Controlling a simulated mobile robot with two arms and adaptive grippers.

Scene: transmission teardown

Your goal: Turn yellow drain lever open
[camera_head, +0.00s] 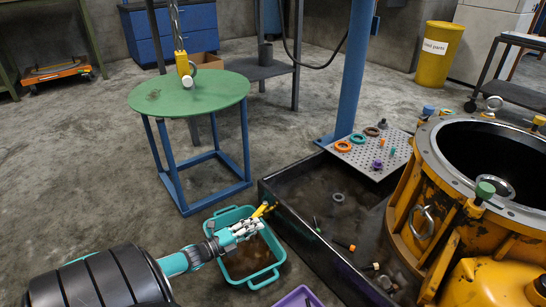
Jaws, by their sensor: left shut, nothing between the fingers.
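The yellow drain lever (263,209) shows at the left side of the black drip tray (285,231), near the tray's edge. My left gripper (256,227) is shut and empty. It is over the teal bin (276,271), with its fingertips just below and beside the lever in the picture. I cannot tell whether they touch it. The fingers hide part of the bin's rim and perhaps the lower end of the lever. My right gripper is not in view.
A yellow transmission housing (446,235) stands at the right. A perforated plate (362,160) with small parts rests on the tray. A green round table (170,95) stands behind, with a hanging hook (186,70) above it. A purple bin (300,298) is at the bottom.

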